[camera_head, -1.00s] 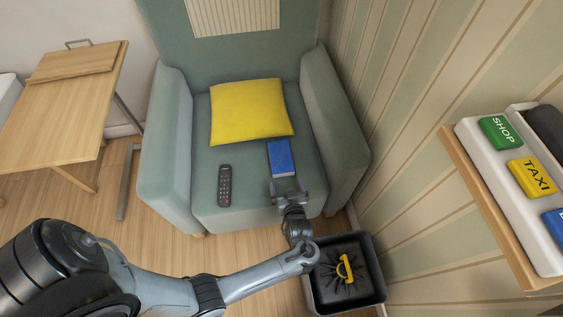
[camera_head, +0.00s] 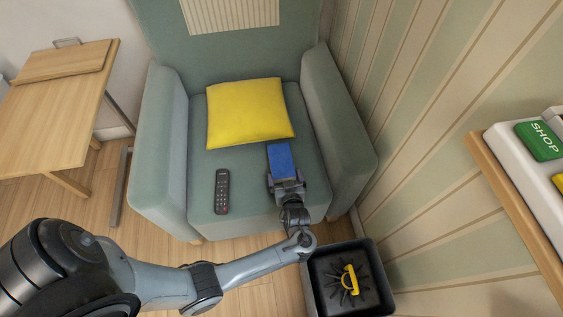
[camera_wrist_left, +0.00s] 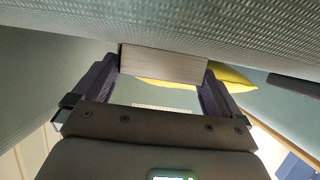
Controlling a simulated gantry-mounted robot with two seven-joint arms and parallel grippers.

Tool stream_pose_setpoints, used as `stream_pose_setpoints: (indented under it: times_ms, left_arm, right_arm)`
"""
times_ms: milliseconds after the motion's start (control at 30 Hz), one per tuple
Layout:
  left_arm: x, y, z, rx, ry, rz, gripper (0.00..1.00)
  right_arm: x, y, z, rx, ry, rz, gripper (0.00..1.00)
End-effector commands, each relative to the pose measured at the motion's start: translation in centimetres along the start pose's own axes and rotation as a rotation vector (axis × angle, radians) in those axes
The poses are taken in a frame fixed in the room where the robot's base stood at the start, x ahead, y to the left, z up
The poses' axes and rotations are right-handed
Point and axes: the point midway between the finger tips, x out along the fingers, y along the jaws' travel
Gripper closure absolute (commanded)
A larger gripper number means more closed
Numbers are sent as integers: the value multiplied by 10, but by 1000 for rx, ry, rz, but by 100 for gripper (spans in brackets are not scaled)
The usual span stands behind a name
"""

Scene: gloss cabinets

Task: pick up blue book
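The blue book (camera_head: 281,160) lies flat on the seat of the green armchair (camera_head: 155,150), right of the middle. In the left wrist view its pale page edge (camera_wrist_left: 162,64) shows between my two fingers. My left gripper (camera_head: 285,182) is at the book's near end with a finger on either side. The fingers are apart, and I cannot tell whether they touch the book's sides. The near end of the book is partly hidden by the gripper. My right gripper is not in view.
A dark remote (camera_head: 222,191) lies left of the book, and a yellow cushion (camera_head: 248,112) lies behind it. A dark bin (camera_head: 379,268) stands on the floor at the right front. A wooden table (camera_head: 50,125) is at the left, and a shelf (camera_head: 510,200) is at the right.

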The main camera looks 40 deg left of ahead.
Motion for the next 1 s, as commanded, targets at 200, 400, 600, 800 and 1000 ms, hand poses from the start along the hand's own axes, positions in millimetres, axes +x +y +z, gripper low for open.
stream_pose_setpoints:
  times_ms: [200, 400, 600, 800, 1000]
  left_arm:
    - [0, 0, 0, 0, 0, 0, 35]
    - [0, 0, -1, -1, 2, 0, 45]
    - [-3, 0, -7, -3, 2, 0, 45]
    - [-14, 0, -34, -5, 2, 0, 45]
    - [-27, 0, -66, -4, 2, 0, 45]
  right_arm:
    - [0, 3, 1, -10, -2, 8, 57]
    - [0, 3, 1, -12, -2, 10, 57]
    - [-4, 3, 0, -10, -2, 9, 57]
    - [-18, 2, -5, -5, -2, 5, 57]
    - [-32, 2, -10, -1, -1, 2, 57]
